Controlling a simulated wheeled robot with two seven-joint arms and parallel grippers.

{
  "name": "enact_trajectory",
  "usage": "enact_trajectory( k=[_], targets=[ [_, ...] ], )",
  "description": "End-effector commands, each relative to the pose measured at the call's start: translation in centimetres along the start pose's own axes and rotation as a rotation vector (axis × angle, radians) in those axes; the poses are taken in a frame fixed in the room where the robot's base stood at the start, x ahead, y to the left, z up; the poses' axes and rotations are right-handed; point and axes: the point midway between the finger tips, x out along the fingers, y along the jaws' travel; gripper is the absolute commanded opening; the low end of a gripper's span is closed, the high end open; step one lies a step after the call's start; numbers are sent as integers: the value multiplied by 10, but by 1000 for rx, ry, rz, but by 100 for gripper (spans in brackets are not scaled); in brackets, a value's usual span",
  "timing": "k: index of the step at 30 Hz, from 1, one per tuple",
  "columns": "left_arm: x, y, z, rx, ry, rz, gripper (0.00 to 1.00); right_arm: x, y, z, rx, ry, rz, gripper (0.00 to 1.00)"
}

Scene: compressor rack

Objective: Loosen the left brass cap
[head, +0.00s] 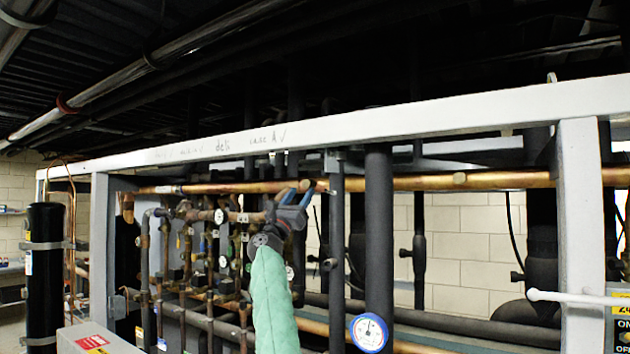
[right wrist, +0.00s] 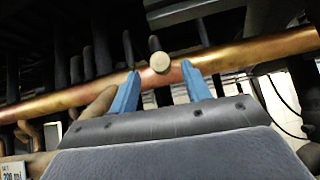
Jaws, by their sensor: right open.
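The left brass cap (head: 307,185) is a small round stub on the long horizontal copper pipe, right beside my right gripper's fingertips. My right gripper (head: 295,192) has blue fingers and is raised to the pipe. In the right wrist view, the cap (right wrist: 159,62) shows as a pale round face ahead of the gap between the open fingers (right wrist: 161,72). The fingers lie on either side of its line and hold nothing. Whether they touch the pipe, I cannot tell. A second brass cap (head: 459,179) sits farther right on the pipe. My left gripper is not in view.
The copper pipe (head: 405,184) runs below a white frame beam (head: 350,130). Dark vertical pipes (head: 379,240) stand right of my gripper. Smaller copper pipes and valves (head: 200,240) crowd the left. A round blue-rimmed gauge (head: 368,333) is below.

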Motion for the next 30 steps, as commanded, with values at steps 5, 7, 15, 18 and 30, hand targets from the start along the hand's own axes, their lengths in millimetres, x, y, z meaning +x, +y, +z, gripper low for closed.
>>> enact_trajectory(
  k=[5,7,15,18,30],
  targets=[
    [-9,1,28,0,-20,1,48,20,0,3,0,1,0,48],
    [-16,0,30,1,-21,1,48,32,0,5,-2,0,0,48],
    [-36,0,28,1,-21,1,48,62,0,3,-1,0,1,48],
    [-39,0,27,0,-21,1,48,68,0,2,-1,0,1,48],
    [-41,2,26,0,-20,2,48,71,0,0,0,-1,1,48]
  ],
)
